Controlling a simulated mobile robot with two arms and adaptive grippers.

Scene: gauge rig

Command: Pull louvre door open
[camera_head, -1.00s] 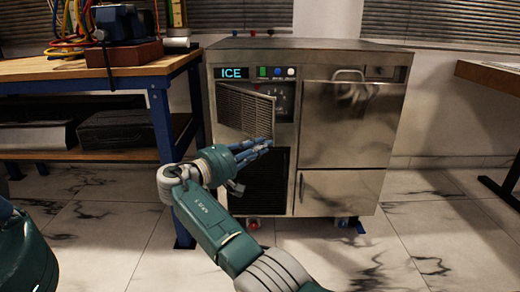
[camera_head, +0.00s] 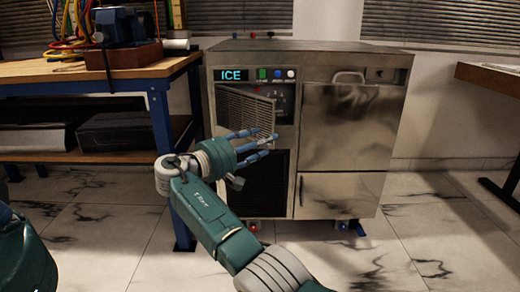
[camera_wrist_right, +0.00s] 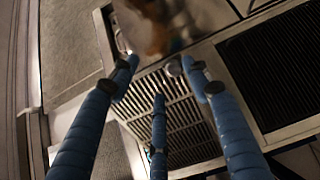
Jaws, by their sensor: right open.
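The louvre door (camera_head: 247,112) is a slatted metal panel at the upper left of the ice machine (camera_head: 345,135). It stands ajar, its right edge swung out from the front. My right gripper (camera_head: 268,138) has blue fingers, spread open and empty, at the door's lower right edge. In the right wrist view the gripper (camera_wrist_right: 165,80) reaches over the slats of the louvre door (camera_wrist_right: 183,125). I cannot tell whether a finger touches it.
A workbench (camera_head: 95,70) with a blue frame stands close to the machine's left side. A dark grille (camera_head: 267,185) sits below the louvre door. Another table (camera_head: 490,75) is at the right edge. The tiled floor in front of the machine is clear.

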